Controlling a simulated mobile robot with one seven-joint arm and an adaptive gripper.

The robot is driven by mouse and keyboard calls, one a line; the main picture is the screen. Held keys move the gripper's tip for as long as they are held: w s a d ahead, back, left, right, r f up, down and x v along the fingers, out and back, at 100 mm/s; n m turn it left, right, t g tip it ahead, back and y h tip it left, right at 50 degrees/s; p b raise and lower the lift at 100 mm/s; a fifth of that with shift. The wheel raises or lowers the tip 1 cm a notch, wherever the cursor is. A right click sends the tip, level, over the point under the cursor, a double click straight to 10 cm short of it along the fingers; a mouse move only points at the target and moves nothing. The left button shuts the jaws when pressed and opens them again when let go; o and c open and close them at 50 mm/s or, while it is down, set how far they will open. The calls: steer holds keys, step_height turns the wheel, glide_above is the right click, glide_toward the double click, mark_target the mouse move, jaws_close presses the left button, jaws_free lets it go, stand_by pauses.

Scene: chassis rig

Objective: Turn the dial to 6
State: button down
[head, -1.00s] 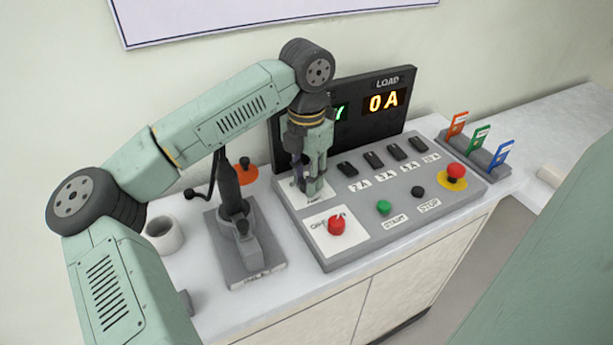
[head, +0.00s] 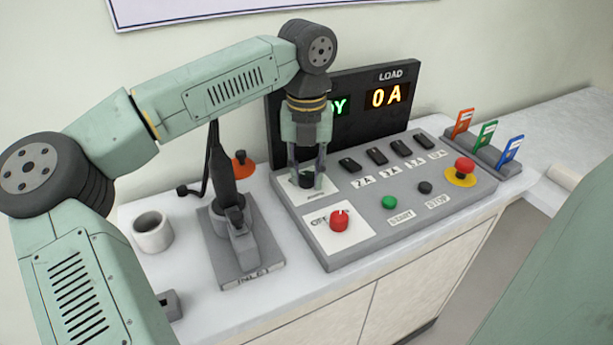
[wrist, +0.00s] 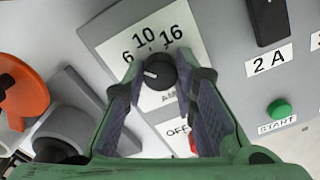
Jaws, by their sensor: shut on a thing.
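The black dial (wrist: 160,73) sits on a white plate (wrist: 108,47) marked 6, 10 and 16 in the wrist view. Its white pointer line faces left, close to the 6 and slightly below it. In the head view the dial (head: 306,180) is at the back left of the grey panel, partly hidden by the fingers. My gripper (head: 307,178) points down over it. In the wrist view its two fingers (wrist: 163,80) stand on either side of the dial, shut on it.
The panel (head: 360,235) also has a red OFF switch (head: 339,221), black rockers, green START (head: 389,202), black STOP (head: 425,187) and a red emergency button (head: 464,166). The display reads 0 A (head: 387,95). A black lever unit (head: 238,240) and white cup (head: 152,232) stand left.

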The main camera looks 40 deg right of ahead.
mark_target(308, 175)
steer(key=shift+n, duration=0.5)
steer(key=c, duration=1.3)
jaws_free()
step_height(308, 175, up, 12)
